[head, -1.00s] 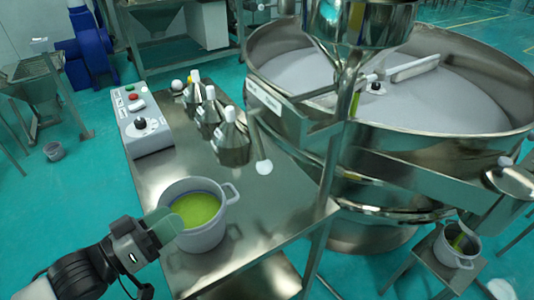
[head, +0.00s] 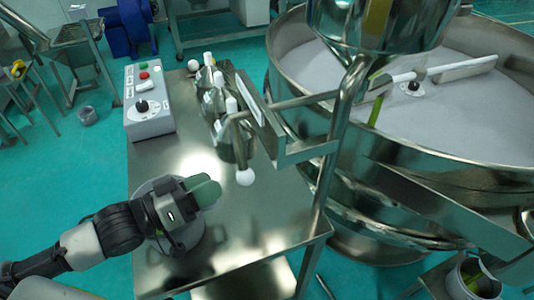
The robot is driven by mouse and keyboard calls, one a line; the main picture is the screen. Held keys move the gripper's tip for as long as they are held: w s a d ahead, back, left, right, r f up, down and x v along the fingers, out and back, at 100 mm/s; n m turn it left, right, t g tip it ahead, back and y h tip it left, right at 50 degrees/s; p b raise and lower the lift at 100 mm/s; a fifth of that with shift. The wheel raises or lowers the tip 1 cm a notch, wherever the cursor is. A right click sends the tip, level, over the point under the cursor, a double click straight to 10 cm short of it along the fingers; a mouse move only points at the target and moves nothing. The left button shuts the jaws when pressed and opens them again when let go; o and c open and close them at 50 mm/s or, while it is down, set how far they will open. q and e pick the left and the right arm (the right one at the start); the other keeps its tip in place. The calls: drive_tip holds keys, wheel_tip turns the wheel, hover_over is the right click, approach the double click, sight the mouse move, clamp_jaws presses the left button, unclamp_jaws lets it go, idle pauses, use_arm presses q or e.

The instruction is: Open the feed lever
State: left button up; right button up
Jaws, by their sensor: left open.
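The feed lever (head: 238,147) is a metal bar hanging down in the middle of the head view, with a white ball knob (head: 244,177) at its lower end. A horizontal rod joins its top to the pipe below the steel hopper (head: 375,22). My left gripper (head: 205,190), with green fingertips, is open. In the picture it is left of and slightly below the knob, apart from it. It hides most of the grey pot (head: 196,243). My right gripper is not in view.
The steel table (head: 265,215) carries a control box (head: 148,108) and several shiny cone-topped containers (head: 213,100) behind the lever. The big round sieve (head: 430,130) fills the right side. A frame bracket (head: 285,150) stands just right of the lever. The table's front right is clear.

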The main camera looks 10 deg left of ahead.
sight(245, 166)
use_arm(q)
drive_tip(key=p+x, duration=0.2)
drive_tip(key=x, duration=0.7)
drive_tip(key=shift+r+p, duration=0.15)
drive_tip(key=shift+p, duration=0.15)
drive_tip(key=shift+w+d, duration=0.45)
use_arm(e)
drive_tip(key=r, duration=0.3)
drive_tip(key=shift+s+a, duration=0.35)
use_arm(q)
clamp_jaws()
